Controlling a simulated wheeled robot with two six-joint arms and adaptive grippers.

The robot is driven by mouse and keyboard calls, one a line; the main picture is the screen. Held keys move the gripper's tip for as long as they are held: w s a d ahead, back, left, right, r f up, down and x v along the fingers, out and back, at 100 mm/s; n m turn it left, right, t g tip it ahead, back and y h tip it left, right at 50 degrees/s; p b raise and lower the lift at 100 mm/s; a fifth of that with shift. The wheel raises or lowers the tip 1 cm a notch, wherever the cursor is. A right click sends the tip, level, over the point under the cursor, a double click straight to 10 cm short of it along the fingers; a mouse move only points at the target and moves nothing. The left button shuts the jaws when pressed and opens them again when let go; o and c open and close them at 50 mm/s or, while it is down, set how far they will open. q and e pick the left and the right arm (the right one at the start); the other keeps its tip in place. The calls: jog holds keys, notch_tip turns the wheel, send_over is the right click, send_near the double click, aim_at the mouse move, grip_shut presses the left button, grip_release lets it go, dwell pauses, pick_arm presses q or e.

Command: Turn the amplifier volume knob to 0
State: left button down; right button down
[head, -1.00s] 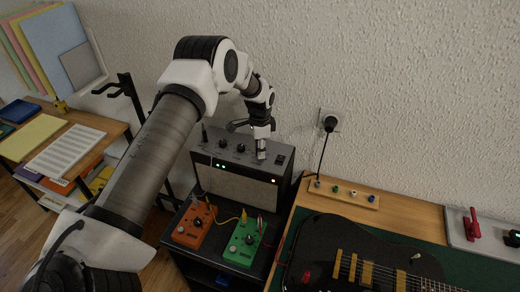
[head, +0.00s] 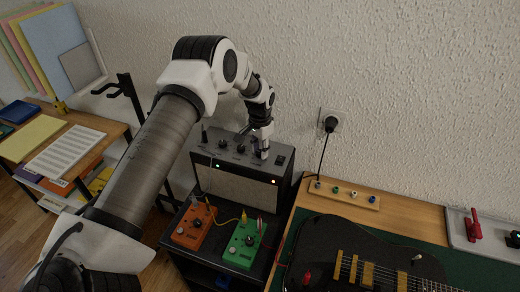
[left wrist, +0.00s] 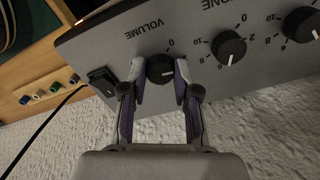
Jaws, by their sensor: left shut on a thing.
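The amplifier (head: 236,186) stands on a black stand, with its control panel on top. In the left wrist view, the black volume knob (left wrist: 159,69) sits under the word VOLUME, with a "0" printed beside it. A light mark shows on the knob; its exact setting is hard to read. My left gripper (left wrist: 160,73) is shut on the volume knob, one finger on each side. In the head view, my left gripper (head: 262,152) reaches down to the right part of the panel and hides the knob. My right gripper is not in view.
Tone knobs (left wrist: 229,47) sit beside the volume knob, and a black rocker switch (left wrist: 101,83) lies on its other side. An orange pedal (head: 194,227) and a green pedal (head: 243,244) stand in front of the amplifier. A black guitar (head: 350,252) lies at the right.

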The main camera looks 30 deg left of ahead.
pick_arm(q)
jog(key=n, duration=0.4)
jog(key=shift+s+d+f+n, duration=0.1)
jog(key=shift+s+f+n, duration=0.15)
jog(key=shift+n, duration=0.15)
jog(key=shift+n+p, duration=0.35)
jog(key=shift+n, duration=1.95)
jog(key=c, duration=0.9)
grip_release()
jog(key=shift+o, duration=0.3)
jog(key=shift+w, duration=0.2)
jog(key=shift+r, duration=0.1)
jog(key=shift+r, duration=0.1)
